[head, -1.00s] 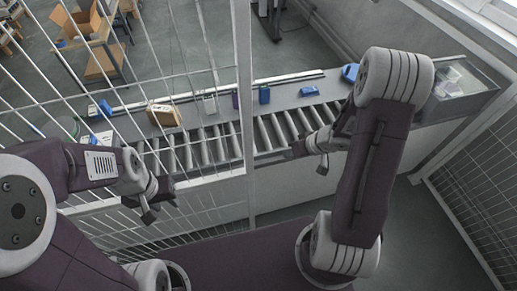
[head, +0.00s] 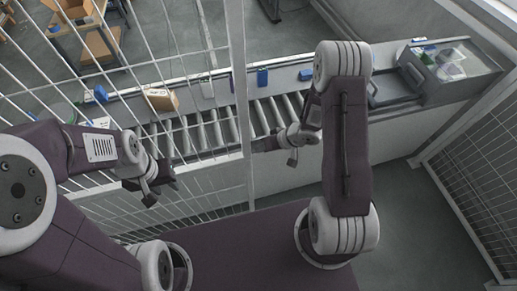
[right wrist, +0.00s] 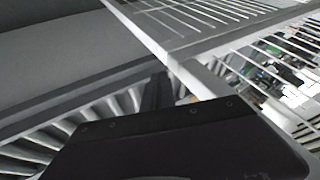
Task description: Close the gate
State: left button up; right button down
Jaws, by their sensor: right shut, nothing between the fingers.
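The gate (head: 240,90) is a white barred panel that fills the left half of the head view, with a thick upright post on its right edge. In the right wrist view its white frame (right wrist: 185,72) crosses the upper middle. My right gripper (head: 264,146) is shut and empty, with its tip just right of the post. I cannot tell whether it touches. My left gripper (head: 162,192) hangs in front of the bars at the lower left, and its finger gap is unclear.
A grey tray (head: 393,89) and a clear bin (head: 456,62) are at the right. A mesh fence (head: 470,180) stands on the right. Grey floor (head: 415,230) is open before it.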

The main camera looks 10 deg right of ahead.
jog(key=shift+s+a+r, duration=0.1)
jog(key=shift+s+a, duration=0.05)
jog(key=shift+a, duration=0.7)
